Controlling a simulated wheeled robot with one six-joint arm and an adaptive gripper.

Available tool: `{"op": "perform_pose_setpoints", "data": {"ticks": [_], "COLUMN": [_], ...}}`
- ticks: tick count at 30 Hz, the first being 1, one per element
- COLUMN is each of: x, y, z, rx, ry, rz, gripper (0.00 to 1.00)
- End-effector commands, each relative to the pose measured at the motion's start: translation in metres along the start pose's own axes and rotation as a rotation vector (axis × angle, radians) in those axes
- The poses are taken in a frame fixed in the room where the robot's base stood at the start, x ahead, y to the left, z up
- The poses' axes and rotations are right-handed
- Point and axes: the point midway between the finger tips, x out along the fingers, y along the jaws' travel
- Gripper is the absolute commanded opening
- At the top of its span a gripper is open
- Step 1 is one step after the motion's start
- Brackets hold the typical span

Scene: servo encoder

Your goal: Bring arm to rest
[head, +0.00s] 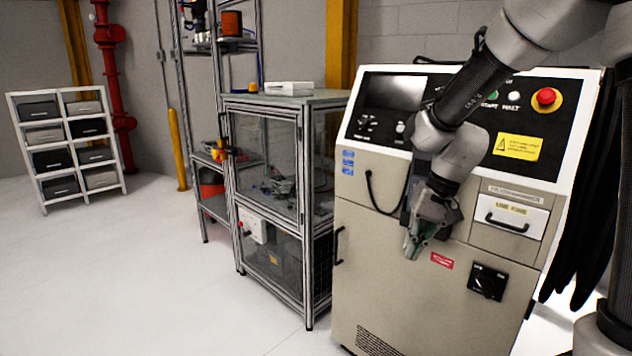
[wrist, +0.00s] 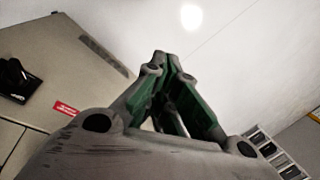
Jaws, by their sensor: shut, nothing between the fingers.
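My gripper (head: 412,252) hangs in front of the beige control cabinet (head: 380,270) in the head view, its fingers pointing down. The fingers are shut and hold nothing; the wrist view shows the closed green-lined fingers (wrist: 163,58) over the pale floor. My arm (head: 470,95) reaches in from the upper right and bends down across the cabinet's panel, hiding part of its lettering. I cannot tell how far the gripper is from the cabinet's face.
The cabinet has a red stop button (head: 546,98), a drawer (head: 508,218) and a black rotary switch (head: 488,281). A glass-sided framed enclosure (head: 266,160) stands left of it. A bin shelf (head: 42,190) is at the far left. The floor (head: 130,270) at left is clear.

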Motion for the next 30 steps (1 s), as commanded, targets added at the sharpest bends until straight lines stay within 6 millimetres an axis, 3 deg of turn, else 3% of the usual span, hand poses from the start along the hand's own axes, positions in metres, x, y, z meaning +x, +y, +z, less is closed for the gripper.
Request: {"op": "perform_pose_setpoints", "data": {"ticks": [1, 6, 9, 12, 20, 30], "x": [-0.023, -0.081, -0.106, -0.123, -0.158, -0.161], "y": [0.02, 0.085, 0.114, 0.131, 0.137, 0.138], "z": [0.023, 0.094, 0.126, 0.147, 0.166, 0.167], "rx": [-0.066, -0.224, -0.248, -0.248, -0.214, -0.201], "ry": [0.002, 0.022, 0.08, 0.169, 0.355, 0.368], "rz": [0.037, 0.175, 0.235, 0.262, 0.248, 0.248], "gripper": [0.0, 0.0, 0.0, 0.0, 0.0, 0.0]}}
